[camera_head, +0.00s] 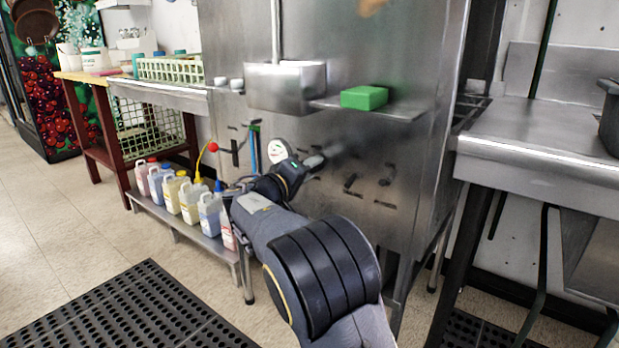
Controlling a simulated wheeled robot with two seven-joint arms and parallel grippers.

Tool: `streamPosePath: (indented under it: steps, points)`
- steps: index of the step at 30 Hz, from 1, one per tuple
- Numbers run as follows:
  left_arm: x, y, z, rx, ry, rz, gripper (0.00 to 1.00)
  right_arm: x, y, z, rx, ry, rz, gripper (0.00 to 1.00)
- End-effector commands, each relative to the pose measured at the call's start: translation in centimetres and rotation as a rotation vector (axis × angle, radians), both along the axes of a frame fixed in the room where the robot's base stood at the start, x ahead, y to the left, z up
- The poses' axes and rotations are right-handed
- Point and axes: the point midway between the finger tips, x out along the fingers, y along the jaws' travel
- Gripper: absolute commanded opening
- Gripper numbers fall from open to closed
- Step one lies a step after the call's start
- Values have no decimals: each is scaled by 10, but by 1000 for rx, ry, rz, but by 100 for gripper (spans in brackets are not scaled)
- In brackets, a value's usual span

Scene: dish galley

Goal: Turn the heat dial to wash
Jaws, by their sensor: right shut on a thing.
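The dishwashing machine (330,130) has a steel front panel with a round white dial face (277,150) with green marks low on its left side. My right gripper (308,166) reaches up to the panel just right of and below this face. It is shut on what seems to be the heat dial, which is mostly hidden by the jaws. I cannot read which setting the dial points to. My left gripper is not in view.
A green sponge (364,97) lies on a small steel shelf (385,110) above the gripper. Several bottles (190,200) stand on a low rack at left. A steel counter (540,130) is at right. A black mat (130,315) lies on the floor.

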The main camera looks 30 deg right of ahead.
Motion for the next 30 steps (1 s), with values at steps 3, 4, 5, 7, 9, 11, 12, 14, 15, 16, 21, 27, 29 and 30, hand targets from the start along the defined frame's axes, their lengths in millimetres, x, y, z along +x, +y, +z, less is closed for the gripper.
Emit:
streamPosePath:
  steps: [3,4,5,7,9,11,12,14,15,16,21,27,29,30]
  points:
    - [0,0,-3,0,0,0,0,1,1,-2,7,-10,2,15]
    - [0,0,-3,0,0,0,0,1,1,-1,7,-12,2,15]
    - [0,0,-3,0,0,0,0,1,1,-1,8,-13,2,15]
    - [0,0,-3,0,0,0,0,1,1,-1,8,-14,2,15]
    - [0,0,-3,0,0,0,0,1,1,-1,8,-14,2,15]
    - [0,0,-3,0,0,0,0,1,1,-1,8,-14,2,15]
    - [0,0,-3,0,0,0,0,1,1,-1,8,-14,2,15]
    - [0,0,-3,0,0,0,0,1,1,-1,8,-13,2,15]
    - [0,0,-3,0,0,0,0,1,1,-1,8,-13,2,39]
    - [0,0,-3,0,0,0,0,1,1,-1,8,-13,2,43]
    - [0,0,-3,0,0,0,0,0,1,0,7,-13,2,58]
    - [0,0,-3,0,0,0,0,0,1,0,7,-14,0,58]
    - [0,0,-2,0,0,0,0,-1,3,1,6,-14,1,58]
    - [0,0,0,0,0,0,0,-1,5,1,7,-12,2,58]
